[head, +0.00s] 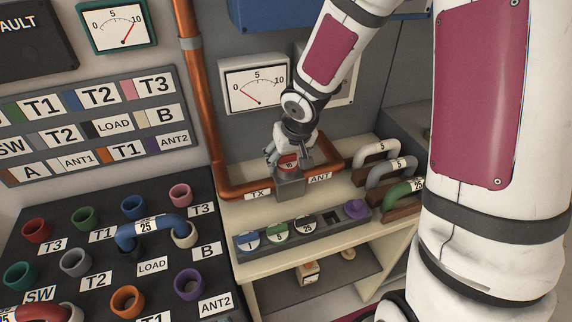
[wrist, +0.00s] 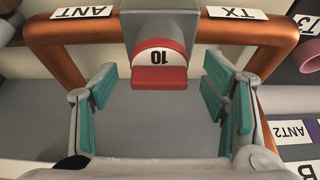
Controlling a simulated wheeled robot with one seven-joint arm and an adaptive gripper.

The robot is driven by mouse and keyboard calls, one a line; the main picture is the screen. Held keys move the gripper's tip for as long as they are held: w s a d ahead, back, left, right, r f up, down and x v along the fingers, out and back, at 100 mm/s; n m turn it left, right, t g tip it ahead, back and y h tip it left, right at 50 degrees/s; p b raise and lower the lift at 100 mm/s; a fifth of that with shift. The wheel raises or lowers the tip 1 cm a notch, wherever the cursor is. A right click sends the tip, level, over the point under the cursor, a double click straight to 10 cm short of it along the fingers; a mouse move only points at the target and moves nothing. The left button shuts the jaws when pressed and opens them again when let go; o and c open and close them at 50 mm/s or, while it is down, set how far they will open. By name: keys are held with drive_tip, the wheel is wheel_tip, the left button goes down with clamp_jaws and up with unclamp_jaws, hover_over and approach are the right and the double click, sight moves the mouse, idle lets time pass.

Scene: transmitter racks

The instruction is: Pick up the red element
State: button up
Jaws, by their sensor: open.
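The red element (wrist: 159,66) sits in the grey meter block between the copper pipes, with a white face marked "10". In the head view the red element (head: 288,162) shows partly, at the top of the grey block (head: 290,187) between the TX and ANT labels. My gripper (wrist: 160,103) is open in the wrist view, its teal-padded fingers to the left and right of the element's near end and apart from it. In the head view my gripper (head: 289,155) is over the block and hides part of the element.
A tray (head: 307,246) in front of the block holds blue, green and dark elements and a purple piece. Several U-shaped links (head: 380,153) stand to the right. Copper pipes (wrist: 62,52) flank the block. A patch panel (head: 100,222) lies at the left.

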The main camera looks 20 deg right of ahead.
drive_tip(key=shift+f, duration=0.1)
drive_tip(key=c, duration=1.3)
